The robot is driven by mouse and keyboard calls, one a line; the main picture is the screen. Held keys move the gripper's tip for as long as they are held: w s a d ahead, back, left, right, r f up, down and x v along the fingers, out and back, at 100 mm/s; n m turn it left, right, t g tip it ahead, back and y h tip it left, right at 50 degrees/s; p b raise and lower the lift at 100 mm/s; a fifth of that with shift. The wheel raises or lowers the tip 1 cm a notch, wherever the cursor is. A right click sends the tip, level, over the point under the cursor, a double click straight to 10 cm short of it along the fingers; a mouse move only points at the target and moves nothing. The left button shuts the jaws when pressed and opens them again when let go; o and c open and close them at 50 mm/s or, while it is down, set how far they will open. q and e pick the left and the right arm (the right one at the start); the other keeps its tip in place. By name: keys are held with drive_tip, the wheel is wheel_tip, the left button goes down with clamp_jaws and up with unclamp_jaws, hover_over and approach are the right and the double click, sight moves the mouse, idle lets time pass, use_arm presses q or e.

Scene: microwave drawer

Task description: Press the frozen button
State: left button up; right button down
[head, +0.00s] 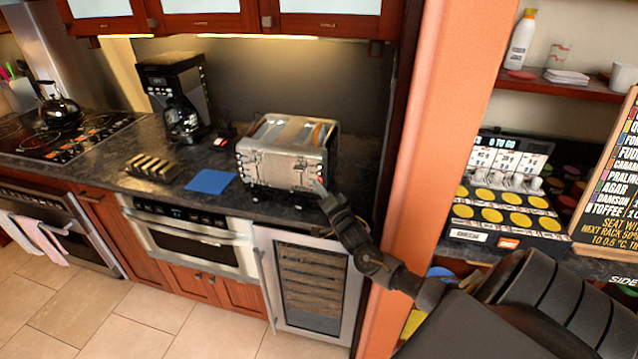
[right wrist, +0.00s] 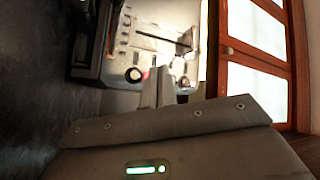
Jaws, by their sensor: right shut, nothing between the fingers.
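The silver toaster (head: 283,150) stands on the dark counter, with bread-like brown edges in its top slots. It also shows close up in the right wrist view (right wrist: 145,42), turned on its side, with small round controls, one of them lit red. No control's label is legible, so I cannot tell which is the frozen button. My right gripper (head: 320,186) is at the toaster's front right lower corner. Its fingers (right wrist: 158,84) are shut and empty and appear close to the controls; I cannot tell whether they touch. My left gripper is not in view.
A blue mat (head: 211,181) and a rack of bread slices (head: 153,167) lie left of the toaster. A coffee maker (head: 176,95) stands behind them. An orange pillar (head: 432,130) is close to my right arm. Counter is clear in front of the mat.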

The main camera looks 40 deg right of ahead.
idle(0.5)
drive_tip(key=shift+s+a+p, duration=0.45)
drive_tip(key=shift+a, duration=0.1)
drive_tip(key=shift+a, duration=0.1)
drive_tip(key=s+a+p, duration=0.1)
drive_tip(key=a, duration=0.1)
drive_tip(key=s+a+p, duration=0.1)
drive_tip(key=a, duration=0.1)
drive_tip(key=shift+s, duration=0.4)
drive_tip(key=shift+f, duration=0.1)
idle(0.6)
